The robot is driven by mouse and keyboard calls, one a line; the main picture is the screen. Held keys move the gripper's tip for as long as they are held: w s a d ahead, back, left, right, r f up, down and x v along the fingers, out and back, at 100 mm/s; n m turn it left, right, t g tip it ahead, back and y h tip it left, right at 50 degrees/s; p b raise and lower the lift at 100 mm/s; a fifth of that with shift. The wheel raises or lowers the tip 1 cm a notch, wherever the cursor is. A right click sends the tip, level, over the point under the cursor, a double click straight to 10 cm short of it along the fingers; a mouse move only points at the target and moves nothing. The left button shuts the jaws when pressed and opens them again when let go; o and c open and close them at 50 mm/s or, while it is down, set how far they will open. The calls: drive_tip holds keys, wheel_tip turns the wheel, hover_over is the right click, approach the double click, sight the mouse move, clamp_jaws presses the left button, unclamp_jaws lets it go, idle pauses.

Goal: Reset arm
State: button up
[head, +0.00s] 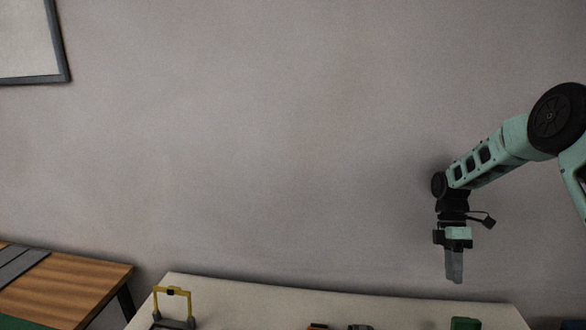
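My gripper (454,268) hangs from the end of my teal and black arm at the right of the head view, pointing down. It is above the right part of a pale table (400,306) and apart from it. The fingers appear as one narrow grey shape from this side, so I cannot tell whether they are open or shut. I see nothing held below them. No cable can be made out.
A yellow-topped frame (173,292) stands at the table's left. Small dark and reddish items (318,326) and a green item (465,323) show at the bottom edge, cut off. A wooden table (80,285) is at the lower left. A plain wall fills the back.

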drive_tip(key=s+a+r+m+t+b, duration=0.1)
drive_tip(key=s+a+r, duration=0.2)
drive_tip(key=a, duration=0.5)
drive_tip(key=s+a+r+m+t+h+b, duration=0.1)
drive_tip(key=s+a+r, duration=0.25)
drive_tip(key=a, duration=0.45)
drive_tip(key=s+a+r+m+t+b, duration=0.15)
drive_tip(key=s+a, duration=0.25)
drive_tip(key=a, duration=0.4)
drive_tip(key=s+a+m+t, duration=0.1)
drive_tip(key=s+a, duration=0.1)
drive_tip(key=s, duration=0.7)
drive_tip(key=s+a+m+t+b, duration=0.1)
drive_tip(key=s+a+m+t, duration=0.1)
drive_tip(key=s, duration=0.8)
drive_tip(key=shift+a+r, duration=0.4)
drive_tip(key=shift+a, duration=0.45)
drive_tip(key=shift+m, duration=0.25)
